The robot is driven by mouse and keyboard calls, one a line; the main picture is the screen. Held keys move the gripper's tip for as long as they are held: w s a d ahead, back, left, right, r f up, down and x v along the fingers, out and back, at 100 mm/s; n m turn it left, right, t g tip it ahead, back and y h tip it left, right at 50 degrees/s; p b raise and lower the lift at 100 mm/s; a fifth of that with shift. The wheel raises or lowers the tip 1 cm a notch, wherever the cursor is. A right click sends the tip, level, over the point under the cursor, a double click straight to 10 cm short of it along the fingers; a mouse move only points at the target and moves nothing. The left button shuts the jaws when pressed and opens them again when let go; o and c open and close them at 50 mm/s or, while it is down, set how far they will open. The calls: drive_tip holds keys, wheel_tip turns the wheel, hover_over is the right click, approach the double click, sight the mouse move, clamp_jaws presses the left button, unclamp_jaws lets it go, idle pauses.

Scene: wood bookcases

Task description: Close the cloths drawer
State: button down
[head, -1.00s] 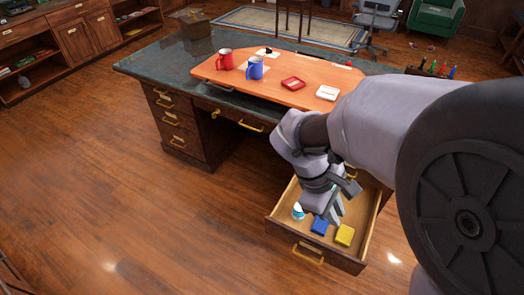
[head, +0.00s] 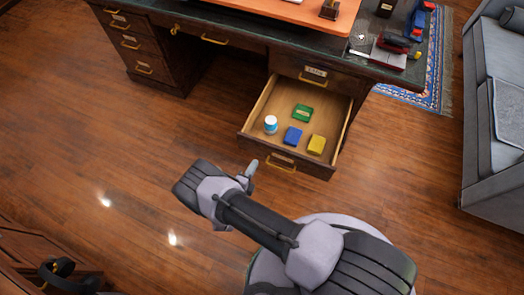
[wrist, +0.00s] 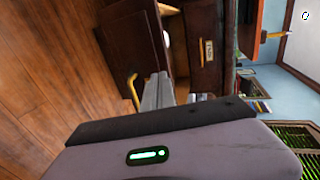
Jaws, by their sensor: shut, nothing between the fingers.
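The open drawer (head: 321,169) sticks well out from the right side of the desk. It holds a green pad (head: 302,113), a blue pad (head: 293,136), a yellow pad (head: 316,144) and a small blue and white bottle (head: 270,124). Its front has a brass handle (head: 281,165) and a label too small to read. My gripper (head: 252,170) is shut and empty, outside the drawer near the left part of its front. In the wrist view the fingers (wrist: 158,90) point toward the drawer front, close to the handle (wrist: 133,92); contact cannot be told.
The dark desk (head: 388,66) carries an orange board (head: 300,12). A shut drawer (head: 315,73) with a label sits above the open one. A grey sofa (head: 490,150) stands at the right.

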sight(265, 145)
drive_tip(key=x, duration=0.2)
drive_tip(key=b+x, duration=0.1)
drive_tip(key=x, duration=0.2)
drive_tip(key=b+x, duration=0.1)
drive_tip(key=x, duration=0.1)
drive_tip(key=shift+w+d+r, duration=0.15)
drive_tip(key=shift+w+r, duration=0.1)
drive_tip(key=shift+w, duration=0.15)
drive_tip(key=shift+w+d+r, duration=0.1)
drive_tip(key=shift+w+d, duration=0.05)
drive_tip(key=shift+w, duration=0.2)
